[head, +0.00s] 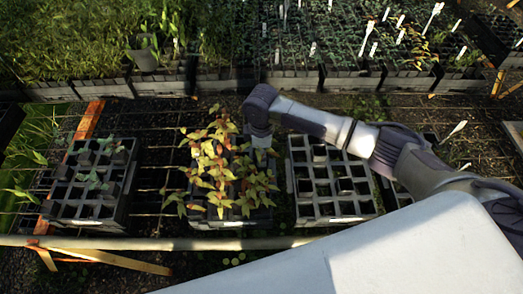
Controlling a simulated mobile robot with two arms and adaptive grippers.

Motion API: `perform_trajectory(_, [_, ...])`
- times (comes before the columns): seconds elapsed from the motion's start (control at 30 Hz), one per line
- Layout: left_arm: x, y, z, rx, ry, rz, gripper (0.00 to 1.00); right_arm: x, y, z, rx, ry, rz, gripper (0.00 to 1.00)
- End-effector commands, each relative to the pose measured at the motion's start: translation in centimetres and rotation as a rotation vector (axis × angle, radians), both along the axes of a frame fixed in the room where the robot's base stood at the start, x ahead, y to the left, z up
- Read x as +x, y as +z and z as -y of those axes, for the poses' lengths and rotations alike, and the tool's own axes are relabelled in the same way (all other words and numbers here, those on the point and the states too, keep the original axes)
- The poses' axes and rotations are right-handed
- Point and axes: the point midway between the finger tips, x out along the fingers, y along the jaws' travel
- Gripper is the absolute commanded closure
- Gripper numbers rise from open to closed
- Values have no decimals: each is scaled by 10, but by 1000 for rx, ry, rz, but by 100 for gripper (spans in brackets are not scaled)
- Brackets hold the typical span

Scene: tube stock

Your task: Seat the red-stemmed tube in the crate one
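Yellow-and-red-leaved plants (222,170) crowd the middle crate (230,222); single tubes and stems cannot be told apart under the leaves. The right crate (330,219) is a dark grid of mostly empty cells, with something dark in a back cell. The left crate (88,224) holds a few small green seedlings (93,180). No label shows which is crate one. My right arm comes in from the right over the right crate. Its gripper (262,148) points down at the right back of the middle crate, beside the leaves; its fingertips are hidden. My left gripper is out of view.
The crates stand on a wire mesh bench with a front rail (180,243). Rows of potted green plants (90,40) and white-tagged seedling trays (340,40) fill the back. A pale surface covers the bottom right.

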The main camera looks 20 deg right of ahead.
Motion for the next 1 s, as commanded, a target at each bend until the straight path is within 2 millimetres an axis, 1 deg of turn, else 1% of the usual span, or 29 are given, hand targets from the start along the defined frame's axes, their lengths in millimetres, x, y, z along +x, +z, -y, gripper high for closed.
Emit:
perform_trajectory(0.27, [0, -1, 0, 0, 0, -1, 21, 0, -1, 0, 0, 0, 1, 100])
perform_trajectory(1.0, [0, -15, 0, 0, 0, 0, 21, 0, -31, 0, 0, -1, 1, 100])
